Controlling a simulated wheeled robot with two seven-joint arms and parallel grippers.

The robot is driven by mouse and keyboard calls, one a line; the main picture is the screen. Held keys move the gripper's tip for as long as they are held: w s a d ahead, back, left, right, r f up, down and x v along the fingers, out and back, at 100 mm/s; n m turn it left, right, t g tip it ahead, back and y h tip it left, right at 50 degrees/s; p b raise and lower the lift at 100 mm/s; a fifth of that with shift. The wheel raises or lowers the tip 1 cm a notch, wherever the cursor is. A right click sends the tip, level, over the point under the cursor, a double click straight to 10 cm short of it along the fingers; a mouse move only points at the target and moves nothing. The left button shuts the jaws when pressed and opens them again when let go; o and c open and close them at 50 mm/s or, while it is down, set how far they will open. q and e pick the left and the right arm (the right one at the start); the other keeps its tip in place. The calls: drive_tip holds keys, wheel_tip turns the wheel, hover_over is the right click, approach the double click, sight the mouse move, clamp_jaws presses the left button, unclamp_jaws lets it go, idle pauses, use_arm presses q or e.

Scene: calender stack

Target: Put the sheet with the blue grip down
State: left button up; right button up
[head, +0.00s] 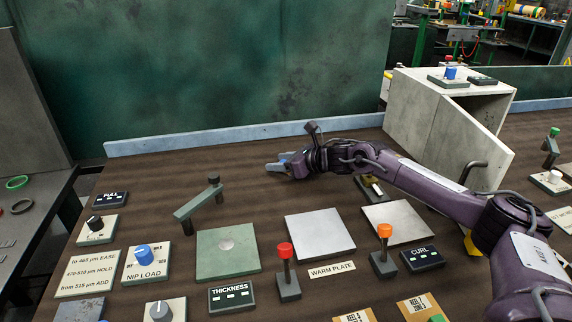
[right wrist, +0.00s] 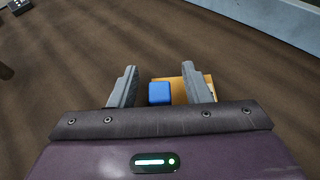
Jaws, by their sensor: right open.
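The blue grip (right wrist: 160,93) is a small block on a tan sheet (right wrist: 180,91), between the two fingers of my right gripper (right wrist: 159,69) in the right wrist view. The fingers are open, with gaps on both sides of the grip. In the head view my right gripper (head: 276,163) is low over the back middle of the brown bench, and only a speck of blue shows between its fingers. The sheet is mostly hidden there by the gripper. I cannot tell whether it lies flat on the bench. My left gripper is out of view.
In front stand a green plate (head: 228,262), a pale warm plate (head: 319,236), another grey plate (head: 398,221), a red-topped lever (head: 287,272) and an orange-topped lever (head: 384,250). An open cabinet (head: 430,120) stands back right.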

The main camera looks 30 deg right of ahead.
drive_tip(key=shift+w+a+f, duration=0.1)
drive_tip(key=shift+w+a, duration=0.05)
drive_tip(key=shift+w, duration=0.15)
drive_tip(key=shift+c, duration=0.4)
clamp_jaws()
